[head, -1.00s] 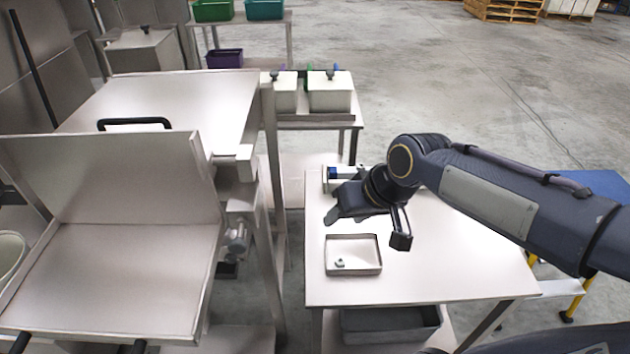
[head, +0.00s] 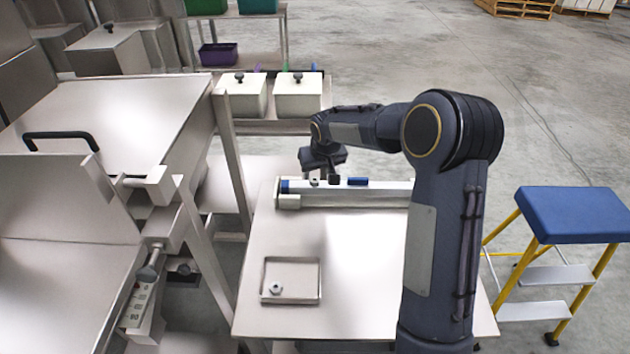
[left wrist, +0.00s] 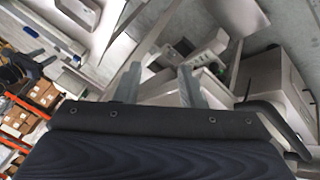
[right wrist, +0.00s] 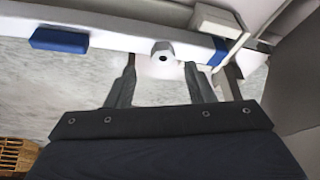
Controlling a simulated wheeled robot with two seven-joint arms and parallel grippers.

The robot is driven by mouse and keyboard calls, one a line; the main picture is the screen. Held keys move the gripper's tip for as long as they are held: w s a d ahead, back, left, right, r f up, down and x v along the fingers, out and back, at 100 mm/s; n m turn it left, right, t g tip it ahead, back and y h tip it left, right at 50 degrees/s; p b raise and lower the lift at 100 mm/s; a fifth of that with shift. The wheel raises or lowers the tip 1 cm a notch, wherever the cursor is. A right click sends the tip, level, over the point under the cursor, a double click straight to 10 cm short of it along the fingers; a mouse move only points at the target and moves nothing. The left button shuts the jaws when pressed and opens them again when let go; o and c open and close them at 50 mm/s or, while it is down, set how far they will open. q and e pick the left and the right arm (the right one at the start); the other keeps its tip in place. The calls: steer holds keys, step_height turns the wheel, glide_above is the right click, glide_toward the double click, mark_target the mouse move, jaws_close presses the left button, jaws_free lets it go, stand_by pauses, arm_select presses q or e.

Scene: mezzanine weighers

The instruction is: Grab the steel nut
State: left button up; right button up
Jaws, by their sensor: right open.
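A small grey steel nut (head: 276,287) lies in the left part of a shallow metal tray (head: 319,283) on the right-hand steel table. A small pale ring-like piece with a dark hole (right wrist: 162,50) is on the long device at the table's far side; I cannot tell whether it is another nut. My right gripper (right wrist: 160,64) is open, its fingers apart on either side of that piece in the picture, and not visibly touching it. In the head view my right gripper (head: 326,178) is above the device, away from the tray. My left gripper (left wrist: 159,68) is open and empty.
The long device (head: 375,196) with blue parts spans the table's far side. Steel equipment with a black handle (head: 60,138) fills the left. Two lidded boxes (head: 243,98) stand behind. A blue-topped step stool (head: 575,214) stands right. The table (head: 260,240) is bare around the tray.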

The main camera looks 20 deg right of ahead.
mark_target(314, 179)
steer(key=x, duration=0.3)
steer(key=shift+w+a+f, duration=0.1)
steer(key=shift+a+f, duration=0.05)
steer(key=shift+f, duration=0.1)
jaws_close()
steer(key=shift+r, duration=0.15)
